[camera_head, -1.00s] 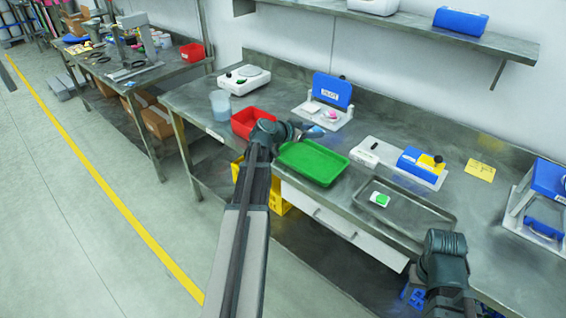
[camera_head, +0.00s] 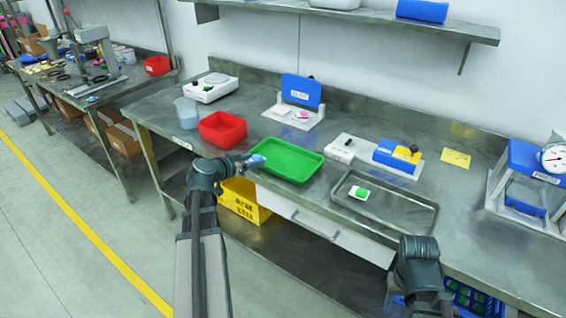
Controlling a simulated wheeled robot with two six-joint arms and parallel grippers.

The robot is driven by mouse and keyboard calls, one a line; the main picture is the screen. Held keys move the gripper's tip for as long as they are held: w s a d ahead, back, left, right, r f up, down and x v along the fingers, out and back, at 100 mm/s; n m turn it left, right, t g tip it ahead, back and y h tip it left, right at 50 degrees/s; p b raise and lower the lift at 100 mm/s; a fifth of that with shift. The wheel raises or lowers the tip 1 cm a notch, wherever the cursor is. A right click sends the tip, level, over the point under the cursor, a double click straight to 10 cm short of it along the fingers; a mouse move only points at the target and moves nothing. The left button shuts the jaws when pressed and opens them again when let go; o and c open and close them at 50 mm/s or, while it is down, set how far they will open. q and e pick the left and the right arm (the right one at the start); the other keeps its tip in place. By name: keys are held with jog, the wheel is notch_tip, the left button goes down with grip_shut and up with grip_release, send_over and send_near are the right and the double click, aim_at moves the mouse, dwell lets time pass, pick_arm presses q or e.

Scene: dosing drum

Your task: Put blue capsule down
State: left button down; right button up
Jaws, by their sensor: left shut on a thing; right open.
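My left gripper (camera_head: 246,162) is at the left edge of the green tray (camera_head: 290,178), above the front of the workbench. It is shut on the blue capsule (camera_head: 257,160), a small light blue thing showing at the fingertips. Whether the capsule touches the tray rim I cannot tell. The green tray looks empty. My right arm shows at the lower right, in front of the bench, but its fingertips are hidden behind its wrist.
A red bin (camera_head: 222,141) stands left of the green tray. A metal tray (camera_head: 410,222) with a small white-and-green item (camera_head: 360,193) lies to the right. A blue-lidded device (camera_head: 301,91) and a blue-yellow device (camera_head: 398,155) stand behind. A yellow crate (camera_head: 240,205) is under the bench.

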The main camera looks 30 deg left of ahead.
pick_arm(q)
send_over(282, 165)
jog(key=shift+w+f+b, duration=0.15)
jog(key=shift+f+b, duration=0.3)
jog(key=shift+f, duration=0.1)
notch_tip(282, 165, down, 4)
jog(key=b, duration=0.3)
jog(key=shift+r+b, duration=0.1)
jog(key=shift+b, duration=0.3)
jog(key=shift+r, duration=0.15)
jog(key=c, duration=0.8)
grip_release()
jog(key=shift+f, duration=0.2)
jog(key=o, duration=0.5)
jog(key=shift+r, duration=0.1)
